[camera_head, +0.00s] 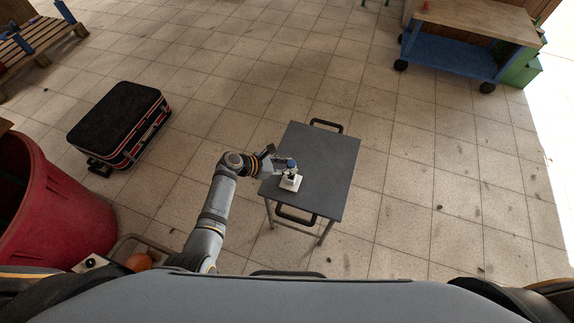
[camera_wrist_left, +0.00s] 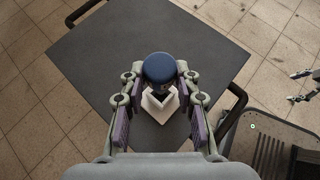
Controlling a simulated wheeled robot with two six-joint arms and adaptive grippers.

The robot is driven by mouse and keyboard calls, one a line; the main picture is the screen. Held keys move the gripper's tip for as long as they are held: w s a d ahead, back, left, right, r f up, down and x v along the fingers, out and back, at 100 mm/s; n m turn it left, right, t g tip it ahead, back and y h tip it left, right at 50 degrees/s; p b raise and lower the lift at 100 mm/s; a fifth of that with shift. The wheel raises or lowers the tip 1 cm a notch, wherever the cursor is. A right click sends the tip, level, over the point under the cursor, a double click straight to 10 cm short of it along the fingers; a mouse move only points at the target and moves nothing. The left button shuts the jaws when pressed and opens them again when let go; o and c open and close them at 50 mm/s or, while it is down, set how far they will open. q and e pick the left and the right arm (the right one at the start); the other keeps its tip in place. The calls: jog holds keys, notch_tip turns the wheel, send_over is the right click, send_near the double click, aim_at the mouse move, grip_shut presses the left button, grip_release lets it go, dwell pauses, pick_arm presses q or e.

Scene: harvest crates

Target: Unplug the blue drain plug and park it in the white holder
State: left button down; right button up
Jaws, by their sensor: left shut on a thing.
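The blue drain plug (camera_head: 291,162) has a round blue cap, which also shows in the left wrist view (camera_wrist_left: 158,68). My left gripper (camera_head: 284,165) is shut on it, with a finger on each side of the plug. The white holder (camera_head: 290,183) stands near the front left of the dark table. In the left wrist view the holder (camera_wrist_left: 160,108) lies right below the plug and between my fingers. I cannot tell whether the plug touches the holder. My right gripper (camera_wrist_left: 292,87) shows at the right edge of the left wrist view, empty, its fingers apart.
The dark table (camera_head: 325,160) has black handles at its ends, and most of its top is bare. A black case (camera_head: 115,115) and a red tub (camera_head: 55,215) stand on the left. A blue wheeled bench (camera_head: 455,55) stands at the back right. Tiled floor is open around the table.

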pick_arm(q)
jog(key=shift+f+b, duration=1.55)
jog(key=shift+f, duration=0.65)
jog(key=c, duration=0.9)
grip_release()
jog(key=shift+s+a+r, duration=0.1)
jog(key=shift+a, duration=0.1)
jog(key=v, duration=1.1)
jog(key=shift+a+r, duration=0.15)
jog(key=shift+r, duration=0.15)
